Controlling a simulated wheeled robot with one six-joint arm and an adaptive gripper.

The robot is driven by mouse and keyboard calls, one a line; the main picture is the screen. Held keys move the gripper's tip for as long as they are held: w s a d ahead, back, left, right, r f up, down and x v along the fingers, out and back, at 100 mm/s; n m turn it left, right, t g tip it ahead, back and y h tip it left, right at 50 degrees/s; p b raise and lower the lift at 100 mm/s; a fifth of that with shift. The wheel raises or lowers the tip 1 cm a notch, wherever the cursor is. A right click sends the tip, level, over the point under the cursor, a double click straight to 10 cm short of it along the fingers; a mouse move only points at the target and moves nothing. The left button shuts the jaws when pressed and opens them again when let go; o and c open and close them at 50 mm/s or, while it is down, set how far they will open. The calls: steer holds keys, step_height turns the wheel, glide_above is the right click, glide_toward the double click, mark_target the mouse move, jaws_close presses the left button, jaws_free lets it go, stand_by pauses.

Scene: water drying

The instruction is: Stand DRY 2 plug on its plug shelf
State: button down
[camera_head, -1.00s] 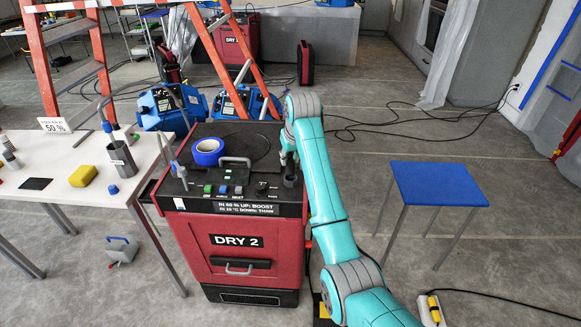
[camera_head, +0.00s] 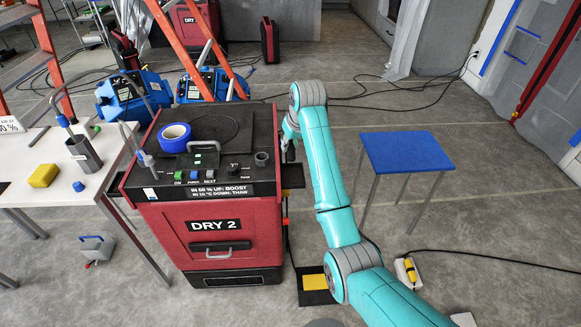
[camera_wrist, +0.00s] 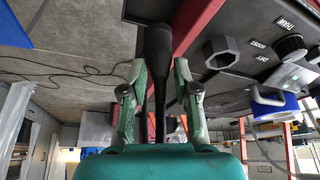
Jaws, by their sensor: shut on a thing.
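DRY 2 (camera_head: 215,225) is a red machine with a dark top and a name label. My gripper (camera_head: 290,152) is just off its top right edge in the head view. In the wrist view my gripper (camera_wrist: 158,85) is shut on a black plug (camera_wrist: 158,42), with a finger on each side. The plug's far end reaches toward the machine's red edge. In the head view the plug is mostly hidden by my gripper. A dark shelf (camera_head: 293,176), likely the plug shelf, sticks out from the machine's right side below my gripper.
A grey hexagonal socket (camera_wrist: 221,52) and a knob (camera_wrist: 289,47) stand on the machine's top; blue tape (camera_head: 174,137) lies there too. A black plate with a yellow patch (camera_head: 314,282) is low at right. A blue table (camera_head: 405,153) stands right, with open floor between.

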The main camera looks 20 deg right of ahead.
mark_target(292, 160)
steer(key=shift+f, duration=3.95)
steer(key=shift+f, duration=0.15)
steer(key=c, duration=1.2)
jaws_free()
steer(key=shift+o, duration=0.2)
steer(key=v, duration=1.2)
